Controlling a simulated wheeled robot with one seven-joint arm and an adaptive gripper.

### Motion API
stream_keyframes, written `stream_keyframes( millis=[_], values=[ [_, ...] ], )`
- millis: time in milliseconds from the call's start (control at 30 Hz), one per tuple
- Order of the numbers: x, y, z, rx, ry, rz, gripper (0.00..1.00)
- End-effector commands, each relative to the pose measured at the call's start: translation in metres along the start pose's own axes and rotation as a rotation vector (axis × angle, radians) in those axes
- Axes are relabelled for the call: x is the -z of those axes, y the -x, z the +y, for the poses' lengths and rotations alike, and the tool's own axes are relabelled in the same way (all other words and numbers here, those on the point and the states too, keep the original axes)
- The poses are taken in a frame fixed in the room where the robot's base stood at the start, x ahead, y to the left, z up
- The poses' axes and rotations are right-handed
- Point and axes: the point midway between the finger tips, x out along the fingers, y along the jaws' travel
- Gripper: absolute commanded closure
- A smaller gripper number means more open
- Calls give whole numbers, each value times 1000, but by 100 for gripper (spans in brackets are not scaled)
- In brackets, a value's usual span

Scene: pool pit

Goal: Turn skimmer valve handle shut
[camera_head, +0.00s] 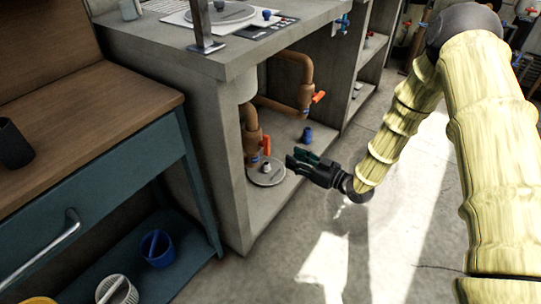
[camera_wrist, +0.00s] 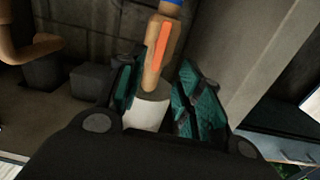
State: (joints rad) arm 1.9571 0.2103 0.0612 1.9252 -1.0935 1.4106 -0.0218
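Two brown pipes with orange valve handles stand in the open bay under the grey counter; I cannot tell by label which is the skimmer valve. The nearer orange handle (camera_head: 266,145) is on the front pipe (camera_head: 251,135). The farther handle (camera_head: 318,97) points outward on the back pipe. My gripper (camera_head: 293,161) is just right of the nearer handle, apart from it. In the wrist view its green-padded fingers (camera_wrist: 160,92) are open and empty. An orange handle (camera_wrist: 163,44) lies along a pipe seen beyond and between them.
A round grey lid (camera_head: 266,176) lies on the bay floor below the front pipe. A blue fitting (camera_head: 307,135) stands behind my gripper. The counter's side wall (camera_head: 232,170) bounds the bay on the left.

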Motion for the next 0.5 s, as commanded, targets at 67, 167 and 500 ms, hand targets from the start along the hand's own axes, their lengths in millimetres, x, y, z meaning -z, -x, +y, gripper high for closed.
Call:
stream_keyframes(
  millis=[67,167,500],
  values=[
    [-1,-2,2,12,12,19,64],
    [1,-5,2,20,18,29,64],
    [1,-48,1,23,19,28,64]
  ],
)
